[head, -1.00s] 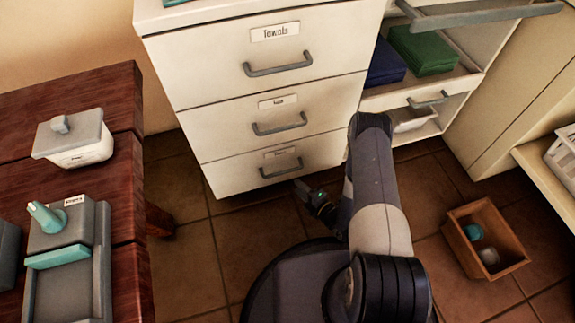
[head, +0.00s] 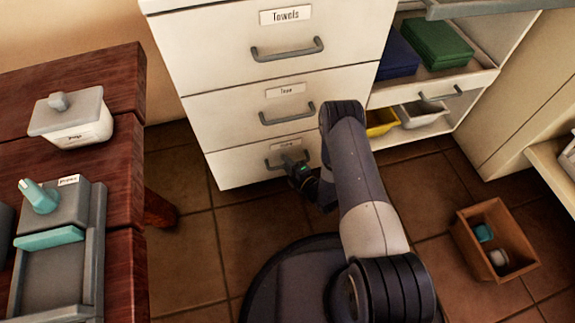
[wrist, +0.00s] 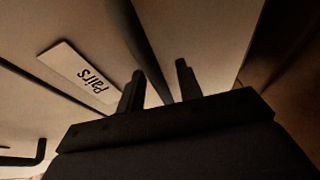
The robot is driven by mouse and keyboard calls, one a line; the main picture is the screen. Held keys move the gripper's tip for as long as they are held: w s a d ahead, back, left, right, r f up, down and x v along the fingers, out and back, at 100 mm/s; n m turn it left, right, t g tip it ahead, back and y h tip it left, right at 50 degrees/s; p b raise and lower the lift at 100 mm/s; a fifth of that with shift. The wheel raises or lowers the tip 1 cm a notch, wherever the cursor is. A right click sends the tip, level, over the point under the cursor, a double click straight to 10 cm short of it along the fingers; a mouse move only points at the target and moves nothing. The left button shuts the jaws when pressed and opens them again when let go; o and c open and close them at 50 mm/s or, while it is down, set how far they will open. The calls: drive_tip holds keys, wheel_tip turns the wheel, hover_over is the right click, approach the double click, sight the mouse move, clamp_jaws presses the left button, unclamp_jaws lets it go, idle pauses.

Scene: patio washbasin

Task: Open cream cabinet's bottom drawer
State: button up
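The cream cabinet (head: 240,98) stands ahead with three stacked drawers. Its bottom drawer (head: 236,166) looks shut, its front in line with the drawers above. That drawer's grey bar handle (head: 271,163) is partly hidden by my gripper (head: 294,166), which is low at the drawer front. In the wrist view, the dark handle bar (wrist: 144,45) runs between the two fingers of my gripper (wrist: 160,85). The fingers stand apart with a gap on both sides of the bar.
A red-brown wooden table (head: 122,115) stands at left. A wooden box (head: 520,245) lies on the floor at right. Tiled floor before the cabinet is clear.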

clamp_jaws()
drive_tip(key=shift+s, duration=0.1)
idle(0.5)
